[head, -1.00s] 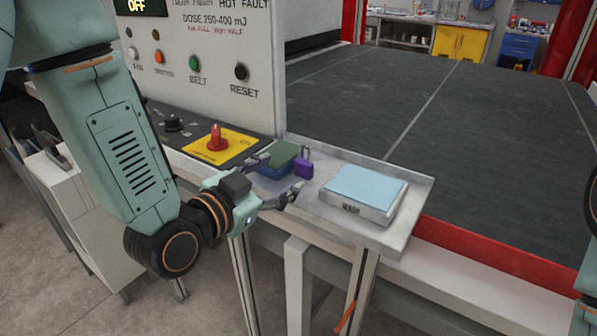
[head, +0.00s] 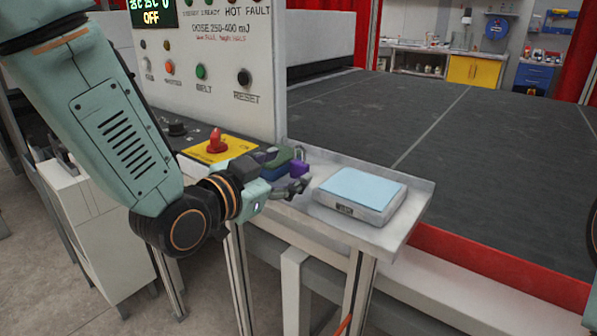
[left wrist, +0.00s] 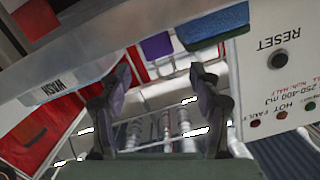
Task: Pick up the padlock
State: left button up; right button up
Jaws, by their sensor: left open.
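The purple padlock (head: 299,168) stands on the grey metal tray (head: 404,232), near its left end beside the control panel. Its shackle points up. In the left wrist view the padlock (left wrist: 156,46) shows as a purple block ahead of the fingers, near the blue and green block. My left gripper (head: 284,172) is open and empty. Its fingers reach toward the padlock from the left, and one finger partly hides the padlock's lower edge. In the left wrist view the open fingers (left wrist: 163,80) are apart with nothing between them. My right gripper is not in view.
A light-blue-topped box (head: 362,190) sits to the right on the tray. A red knob (head: 216,142) on a yellow plate is close behind my wrist.

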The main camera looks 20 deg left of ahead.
aim_at(297, 163)
pick_arm(q)
jog(key=x, duration=0.4)
jog(key=shift+d+r, duration=0.1)
jog(key=shift+d, duration=0.05)
jog(key=shift+s+r, duration=0.1)
jog(key=shift+s, duration=0.05)
jog(key=shift+c, duration=0.4)
jog(key=c, duration=0.9)
jog(key=shift+c, duration=1.4)
